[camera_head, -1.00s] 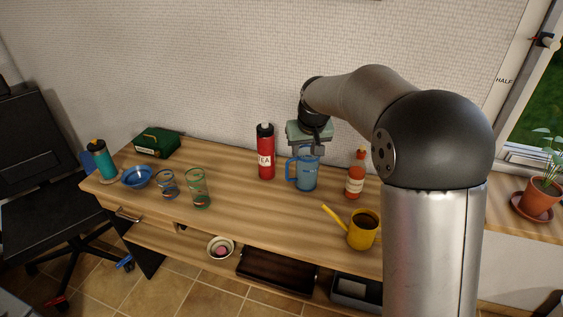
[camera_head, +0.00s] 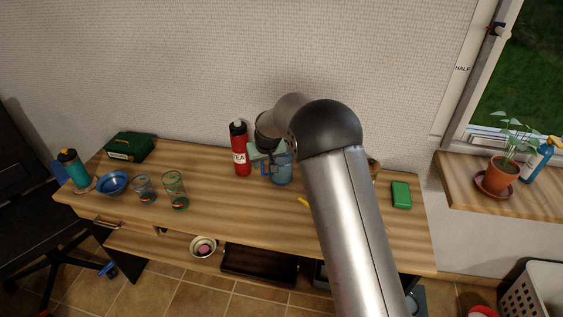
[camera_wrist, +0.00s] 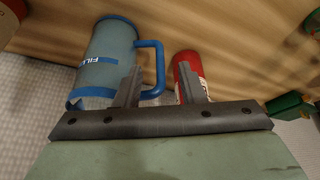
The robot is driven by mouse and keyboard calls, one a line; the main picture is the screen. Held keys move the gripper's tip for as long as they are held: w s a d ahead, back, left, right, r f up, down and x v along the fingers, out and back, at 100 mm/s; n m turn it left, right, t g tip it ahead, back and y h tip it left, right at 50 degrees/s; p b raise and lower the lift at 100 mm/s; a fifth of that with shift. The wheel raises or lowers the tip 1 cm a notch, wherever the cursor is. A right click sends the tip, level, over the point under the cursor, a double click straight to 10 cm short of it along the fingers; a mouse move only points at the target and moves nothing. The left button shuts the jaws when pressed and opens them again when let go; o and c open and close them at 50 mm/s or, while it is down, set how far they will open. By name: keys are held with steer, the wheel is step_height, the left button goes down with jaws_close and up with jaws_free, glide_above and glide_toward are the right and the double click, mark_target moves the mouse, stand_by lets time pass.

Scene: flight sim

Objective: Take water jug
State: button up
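The water jug (camera_head: 283,173) is translucent blue with a blue handle on its left side. It stands upright on the wooden table, partly hidden by my arm. In the wrist view the jug (camera_wrist: 105,60) is at the upper left, with its handle (camera_wrist: 158,70) toward my fingers. My gripper (camera_wrist: 160,85) is open, its two fingers apart. The handle appears between or just beyond the fingertips; I cannot tell whether they touch it. In the head view my gripper is low at the jug's handle side, its fingertips hidden.
A red tea bottle (camera_head: 240,152) stands close left of the jug. Glasses (camera_head: 174,190), a blue bowl (camera_head: 112,183), a teal bottle (camera_head: 73,168) and a green case (camera_head: 130,146) are further left. A green object (camera_head: 401,195) lies right. The front middle of the table (camera_head: 240,215) is clear.

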steer(key=shift+p+x, duration=0.75)
steer(key=shift+x, duration=1.6)
steer(key=shift+w+r, duration=0.1)
jaws_close()
steer(key=shift+w+r, duration=0.1)
